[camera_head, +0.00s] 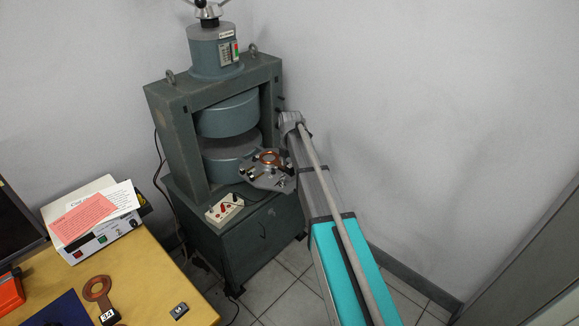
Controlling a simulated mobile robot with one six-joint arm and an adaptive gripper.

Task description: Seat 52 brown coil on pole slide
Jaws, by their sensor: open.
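A grey magnet frame (168,130) stands against the wall, with a round upper pole (228,115) and lower pole (226,158) and a gap between them. A second brown coil (90,294) lies on the wooden table, with a black-and-white tag that seems to read 34.
A wooden table (150,290) at lower left holds a white instrument (100,245) with papers, an orange object (10,292), a dark blue mat (55,312) and a small dark device (179,311). A long grey and turquoise body (330,265) with a rod crosses the right foreground.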

